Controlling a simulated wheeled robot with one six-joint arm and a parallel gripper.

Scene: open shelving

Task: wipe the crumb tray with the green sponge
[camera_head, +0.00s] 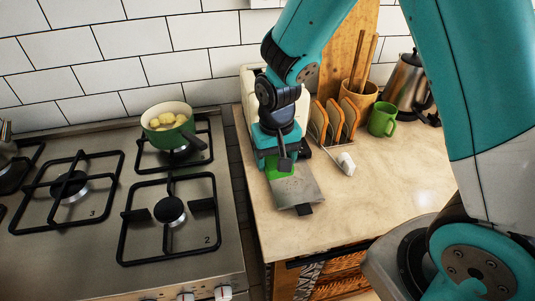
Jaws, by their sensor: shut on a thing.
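The crumb tray (299,191) is a flat grey metal plate with a dark tab at its front end. It lies on the beige counter to the right of the stove. My gripper (280,160) points down over the far part of the tray, shut on the green sponge (272,171). The sponge shows as a bright green patch, low at the tray's far left part. The gripper hides much of it, and I cannot tell whether it presses on the tray.
A cream appliance (250,84) stands behind my arm. A rack with bread slices (334,121), a green mug (382,119), a kettle (407,82) and a white-headed tool (346,163) are to the right. A green pot (168,123) sits on the stove. The right front counter is clear.

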